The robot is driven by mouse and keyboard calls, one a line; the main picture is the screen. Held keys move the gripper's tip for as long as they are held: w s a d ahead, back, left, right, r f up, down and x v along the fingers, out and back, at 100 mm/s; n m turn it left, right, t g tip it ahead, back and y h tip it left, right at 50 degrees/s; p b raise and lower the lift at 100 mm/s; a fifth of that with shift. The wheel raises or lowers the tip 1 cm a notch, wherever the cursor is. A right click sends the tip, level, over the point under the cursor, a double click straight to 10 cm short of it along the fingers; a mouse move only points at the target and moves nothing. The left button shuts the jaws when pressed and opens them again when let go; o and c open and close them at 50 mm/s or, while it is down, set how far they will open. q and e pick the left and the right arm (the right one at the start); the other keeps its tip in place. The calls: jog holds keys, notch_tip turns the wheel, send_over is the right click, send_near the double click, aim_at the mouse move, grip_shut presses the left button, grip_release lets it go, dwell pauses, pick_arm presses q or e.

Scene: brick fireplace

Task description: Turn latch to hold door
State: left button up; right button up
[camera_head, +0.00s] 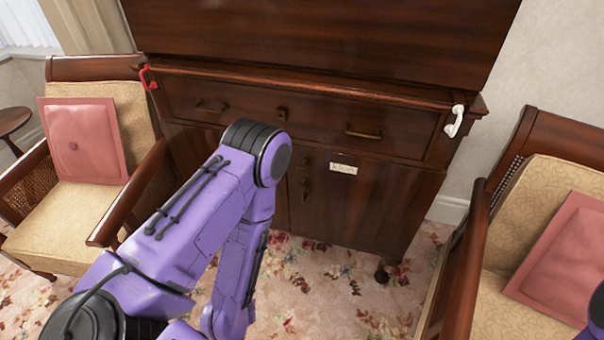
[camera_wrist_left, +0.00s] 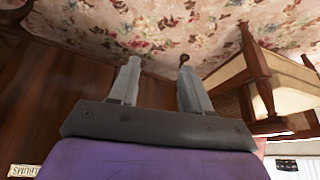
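The dark wooden cabinet (camera_head: 385,200) has lower doors, one with a small white label (camera_head: 343,168). Small dark metal fittings (camera_head: 305,188) sit near the inner edge of the labelled door; I cannot tell which is the latch. The labelled door looks shut; the left door is mostly hidden behind my purple left arm. My left gripper is hidden in the head view. In the left wrist view my left gripper (camera_wrist_left: 160,65) is open, with two grey fingers apart and nothing held between them. The wooden front and the upside-down label (camera_wrist_left: 24,170) show to its left. My right gripper is out of view.
A red hook-shaped piece (camera_head: 148,78) and a white one (camera_head: 455,120) are on the cabinet's upper corners. Cushioned armchairs stand left (camera_head: 70,220) and right (camera_head: 560,190). A wide drawer (camera_head: 300,115) is above the doors. Floral carpet (camera_head: 310,295) is clear in front.

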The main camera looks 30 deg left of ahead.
pick_arm(q)
jog(key=o, duration=0.3)
jog(key=w+b, duration=0.1)
jog(key=w, duration=0.1)
jog(key=w+f+t+b, duration=0.1)
jog(key=w, duration=0.2)
jog(key=w+f+t+b, duration=0.1)
jog(key=w+b, duration=0.1)
jog(key=w, duration=0.1)
jog(key=shift+w+a+f, duration=0.1)
jog(key=shift+w+f, duration=0.05)
jog(key=shift+f, duration=0.1)
jog(key=m+t+y+b, duration=0.1)
jog(key=m+t+b, duration=0.35)
jog(key=t, duration=0.65)
send_near(303, 170)
jog(key=b+x, duration=0.1)
jog(key=x, duration=0.8)
jog(key=shift+w, duration=0.1)
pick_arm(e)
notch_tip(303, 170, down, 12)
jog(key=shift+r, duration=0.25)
pick_arm(q)
jog(key=c, duration=1)
